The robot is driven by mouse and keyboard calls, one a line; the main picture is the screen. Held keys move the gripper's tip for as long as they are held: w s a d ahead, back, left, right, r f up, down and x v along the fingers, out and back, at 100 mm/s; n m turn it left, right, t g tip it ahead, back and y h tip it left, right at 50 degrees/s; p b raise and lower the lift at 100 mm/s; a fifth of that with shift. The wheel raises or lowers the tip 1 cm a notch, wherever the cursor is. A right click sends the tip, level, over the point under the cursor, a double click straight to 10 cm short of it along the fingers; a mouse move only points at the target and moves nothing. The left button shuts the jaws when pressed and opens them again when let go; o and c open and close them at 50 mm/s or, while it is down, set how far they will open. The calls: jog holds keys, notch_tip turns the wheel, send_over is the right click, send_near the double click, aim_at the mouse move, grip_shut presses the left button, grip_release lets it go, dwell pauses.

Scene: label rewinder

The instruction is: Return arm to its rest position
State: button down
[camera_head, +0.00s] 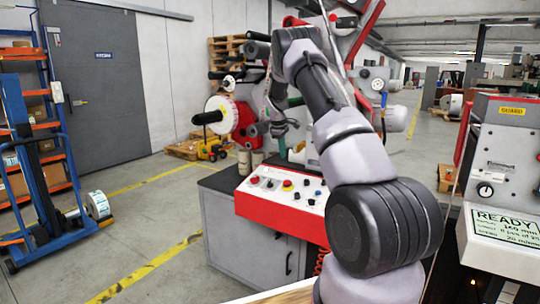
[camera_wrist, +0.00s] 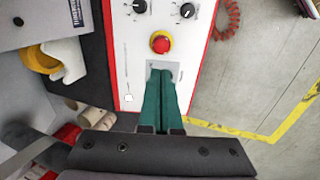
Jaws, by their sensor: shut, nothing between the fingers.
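My gripper (camera_wrist: 163,80) shows in the wrist view with its two teal fingers together and nothing between them. The fingertips lie in the picture over a small grey plate on the white control panel (camera_wrist: 130,70), just below a red button with a yellow ring (camera_wrist: 161,42). I cannot tell how far the tips are above the panel. In the head view my arm is raised and reaches forward over the red-edged control panel (camera_head: 262,195), bending down at its far end.
The label rewinder with its reel (camera_head: 221,114) stands beyond the panel. A machine with a READY screen (camera_head: 506,226) is close on the right. A blue lift cart (camera_head: 35,165) and a grey door (camera_head: 98,85) are at left. Open floor lies between cart and cabinet.

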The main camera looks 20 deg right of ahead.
jog(key=s+a+r+m+t+y, duration=0.1)
jog(key=s+a+r+m, duration=0.3)
jog(key=s+r, duration=0.7)
jog(key=s+a+r+m+t+y, duration=0.1)
jog(key=s+a+r+m+t, duration=0.1)
jog(key=s+a+r, duration=0.65)
jog(key=s+a+r+m, duration=0.2)
jog(key=s, duration=0.7)
jog(key=s+a+r+m+t+y, duration=0.1)
jog(key=s+a+r+m, duration=0.1)
jog(key=s, duration=0.8)
jog(key=s+a+r+m+t+y, duration=0.1)
jog(key=s+a+r, duration=0.1)
jog(key=s, duration=0.7)
jog(key=shift+s+m, duration=0.25)
jog(key=shift+m, duration=0.15)
